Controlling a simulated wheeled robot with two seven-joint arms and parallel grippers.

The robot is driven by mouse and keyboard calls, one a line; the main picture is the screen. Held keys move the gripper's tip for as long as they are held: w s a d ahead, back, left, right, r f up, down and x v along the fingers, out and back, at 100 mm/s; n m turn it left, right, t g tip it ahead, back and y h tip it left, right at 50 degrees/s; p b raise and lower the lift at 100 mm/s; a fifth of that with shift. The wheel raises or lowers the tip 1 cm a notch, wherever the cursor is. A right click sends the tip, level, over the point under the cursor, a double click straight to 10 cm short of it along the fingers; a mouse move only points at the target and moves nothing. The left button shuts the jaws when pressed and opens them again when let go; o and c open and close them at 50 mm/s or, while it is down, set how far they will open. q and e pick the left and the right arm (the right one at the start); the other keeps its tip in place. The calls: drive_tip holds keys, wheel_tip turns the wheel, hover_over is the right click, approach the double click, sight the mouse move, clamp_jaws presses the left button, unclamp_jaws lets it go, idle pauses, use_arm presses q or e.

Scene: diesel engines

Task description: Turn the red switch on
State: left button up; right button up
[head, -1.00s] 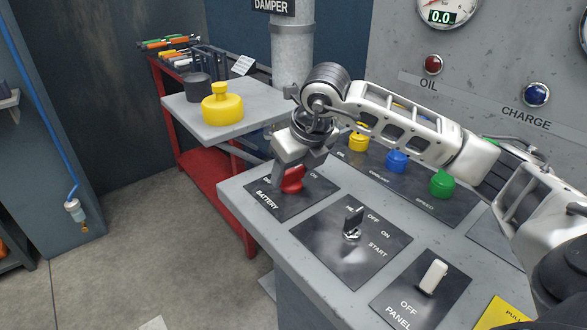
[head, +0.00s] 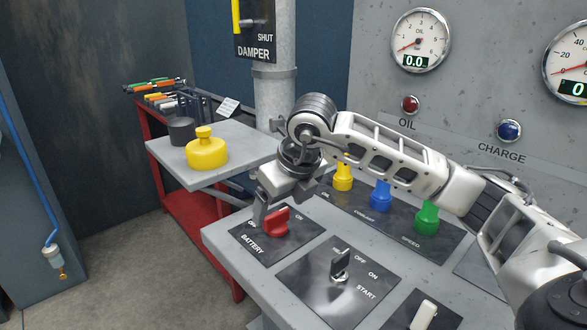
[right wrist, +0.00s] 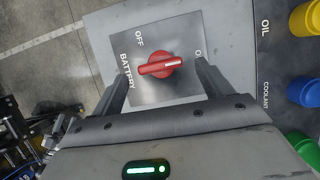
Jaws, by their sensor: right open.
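The red switch (head: 276,222) is a rotary knob on the dark BATTERY plate (head: 250,238) at the near left corner of the grey console. It also shows in the right wrist view (right wrist: 160,66), where its white line points right, toward a label partly hidden by a finger; OFF reads at upper left. My right gripper (head: 268,206) is above the switch. In the right wrist view its two fingers (right wrist: 162,76) are spread, one on each side of the knob, with gaps between. It is open and empty. My left gripper is in neither current view.
A grey side table (head: 235,165) with a yellow object (head: 206,150) is at the left. The gauge wall (head: 470,100) rises behind.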

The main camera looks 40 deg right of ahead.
sight(277, 221)
drive_tip(key=v, duration=1.3)
drive_tip(key=shift+r, duration=0.15)
drive_tip(key=x, duration=1.6)
drive_tip(key=shift+s, duration=0.1)
